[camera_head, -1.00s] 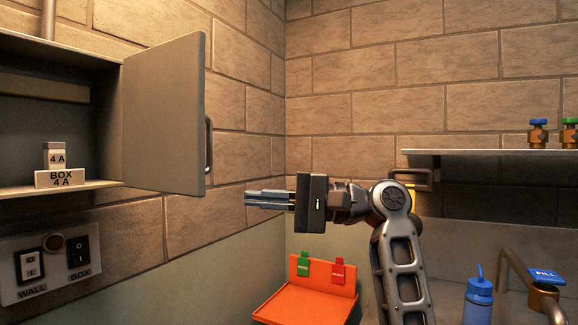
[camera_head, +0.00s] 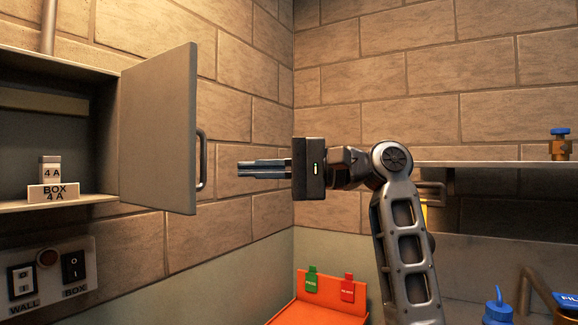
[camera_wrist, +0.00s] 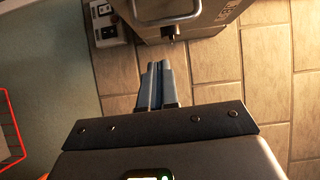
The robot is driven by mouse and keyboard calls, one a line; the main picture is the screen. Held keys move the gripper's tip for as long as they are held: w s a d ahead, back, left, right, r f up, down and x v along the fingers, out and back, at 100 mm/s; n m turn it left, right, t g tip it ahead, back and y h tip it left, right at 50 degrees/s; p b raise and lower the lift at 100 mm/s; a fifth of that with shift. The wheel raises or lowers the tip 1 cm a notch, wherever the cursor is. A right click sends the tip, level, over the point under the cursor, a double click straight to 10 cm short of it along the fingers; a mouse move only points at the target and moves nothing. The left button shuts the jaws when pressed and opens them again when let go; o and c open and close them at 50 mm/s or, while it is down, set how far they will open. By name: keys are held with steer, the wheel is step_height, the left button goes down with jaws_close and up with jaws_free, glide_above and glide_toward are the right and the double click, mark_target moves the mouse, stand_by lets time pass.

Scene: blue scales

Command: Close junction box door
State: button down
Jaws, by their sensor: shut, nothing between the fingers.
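The junction box (camera_head: 60,60) hangs on the wall at the left of the head view, with its inside showing. Its grey door (camera_head: 157,130) stands swung open, with a bar handle (camera_head: 202,160) on its right edge. My gripper (camera_head: 240,168) is shut and empty, to the right of the handle and apart from it, fingers pointing left. In the wrist view the gripper fingers (camera_wrist: 158,65) are together, and the box or its door (camera_wrist: 185,12) shows at the top; which part it is I cannot tell well.
An orange tray (camera_head: 318,312) sits low in the middle. A shelf (camera_head: 500,164) with a valve is at the right. Open air lies between gripper and door.

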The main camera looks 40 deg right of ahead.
steer(key=shift+s+a, duration=0.15)
steer(key=shift+a, duration=2.1)
steer(key=shift+s+a+p, duration=0.1)
steer(key=shift+p, duration=0.3)
steer(key=shift+s+a+m+t+h+p, duration=0.35)
steer(key=shift+a+m+t+h, duration=0.05)
steer(key=shift+a+t, duration=0.1)
